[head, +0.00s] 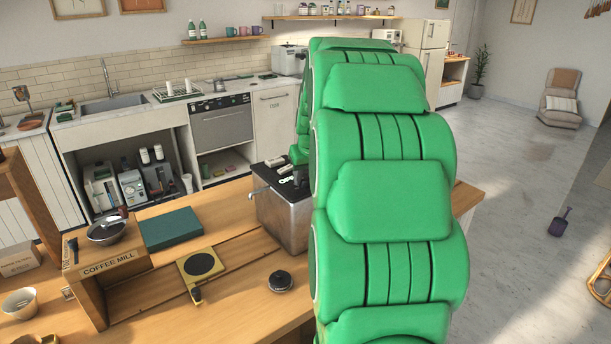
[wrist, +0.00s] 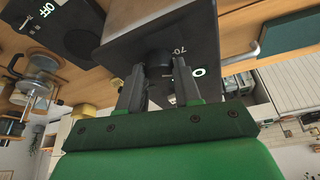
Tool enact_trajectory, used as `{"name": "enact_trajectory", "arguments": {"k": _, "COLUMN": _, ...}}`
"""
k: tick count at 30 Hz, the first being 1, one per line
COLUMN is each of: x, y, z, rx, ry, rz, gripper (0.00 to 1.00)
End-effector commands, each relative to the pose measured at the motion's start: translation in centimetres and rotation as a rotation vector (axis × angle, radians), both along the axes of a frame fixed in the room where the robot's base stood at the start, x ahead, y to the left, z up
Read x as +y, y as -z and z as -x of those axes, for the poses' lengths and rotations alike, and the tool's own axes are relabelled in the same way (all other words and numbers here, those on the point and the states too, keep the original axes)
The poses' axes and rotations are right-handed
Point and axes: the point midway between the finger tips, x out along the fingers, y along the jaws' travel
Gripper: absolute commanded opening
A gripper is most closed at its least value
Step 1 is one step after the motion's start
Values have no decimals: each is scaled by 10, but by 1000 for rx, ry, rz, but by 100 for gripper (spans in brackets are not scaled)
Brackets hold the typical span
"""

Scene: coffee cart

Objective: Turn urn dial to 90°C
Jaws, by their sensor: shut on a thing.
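The urn (head: 284,222) is a box with metal sides and a dark top, standing on the wooden counter in the head view. My green arm covers its right part and hides the dial there. In the wrist view the urn's dark face (wrist: 204,32) fills the upper middle. A black round dial (wrist: 158,60) sits on that face, with a printed "70" beside it and a light ring-shaped mark nearby. My gripper (wrist: 159,78) has its two dark fingers on either side of the dial and is shut on it. The dial's pointer cannot be made out.
A wooden stand marked "COFFEE MILL" (head: 108,265) is at the far left. Open floor lies to the right.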

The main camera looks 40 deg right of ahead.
Motion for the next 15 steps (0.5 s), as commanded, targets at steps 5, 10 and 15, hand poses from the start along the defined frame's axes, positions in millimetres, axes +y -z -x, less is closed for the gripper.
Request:
{"name": "enact_trajectory", "arguments": {"k": 5, "x": 0, "y": 0, "z": 0, "rx": 1, "ry": 165, "rz": 5, "gripper": 3}}
{"name": "enact_trajectory", "arguments": {"k": 10, "x": 1, "y": 0, "z": -1, "rx": 0, "ry": 326, "rz": 3, "gripper": 3}}
{"name": "enact_trajectory", "arguments": {"k": 15, "x": 2, "y": -1, "z": -2, "rx": -1, "ry": 488, "rz": 5, "gripper": 3}}
